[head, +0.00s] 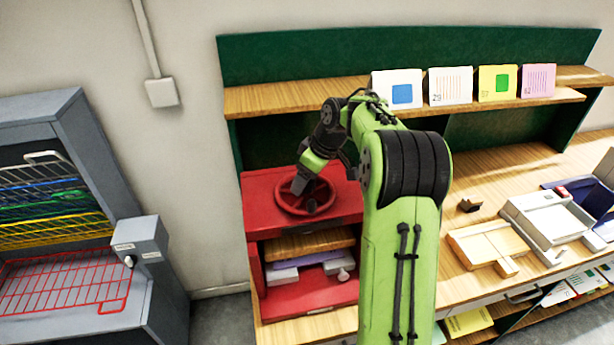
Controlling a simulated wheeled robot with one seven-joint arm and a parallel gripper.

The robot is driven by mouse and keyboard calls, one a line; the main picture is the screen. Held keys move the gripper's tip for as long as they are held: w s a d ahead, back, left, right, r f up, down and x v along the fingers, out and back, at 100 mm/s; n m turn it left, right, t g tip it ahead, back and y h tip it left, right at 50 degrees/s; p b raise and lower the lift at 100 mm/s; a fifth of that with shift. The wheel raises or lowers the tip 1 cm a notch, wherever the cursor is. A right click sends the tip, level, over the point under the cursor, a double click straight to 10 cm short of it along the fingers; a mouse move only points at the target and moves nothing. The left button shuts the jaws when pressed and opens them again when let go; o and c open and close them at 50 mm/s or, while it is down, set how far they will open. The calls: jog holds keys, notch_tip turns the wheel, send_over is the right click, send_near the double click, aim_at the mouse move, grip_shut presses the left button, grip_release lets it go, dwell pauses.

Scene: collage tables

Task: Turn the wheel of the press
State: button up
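The red press (257,222) stands at the left end of the wooden bench. Its red wheel (281,207) lies flat on top of the press. My gripper (304,196) reaches down over the wheel from behind my green arm, with its end at the wheel's left and middle part. The fingers are small and partly hidden, so I cannot tell whether they touch the wheel or are open or shut. In the press opening, a wooden board (310,244) sits above a purple layer (318,260) and pale blocks. My arm hides the right side of the press.
A shelf (290,97) with several cards runs behind the press, close to my arm. Wooden and white trays (487,250) stand on the bench to the right. A grey rack (45,115) with coloured wire shelves stands at the left, with a floor gap before the bench.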

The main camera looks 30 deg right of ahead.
jog(key=shift+o, duration=0.4)
jog(key=p+v, duration=0.3)
jog(key=v, duration=1.2)
jog(key=shift+s+r, duration=0.15)
jog(key=shift+r, duration=0.2)
jog(key=shift+d, duration=0.15)
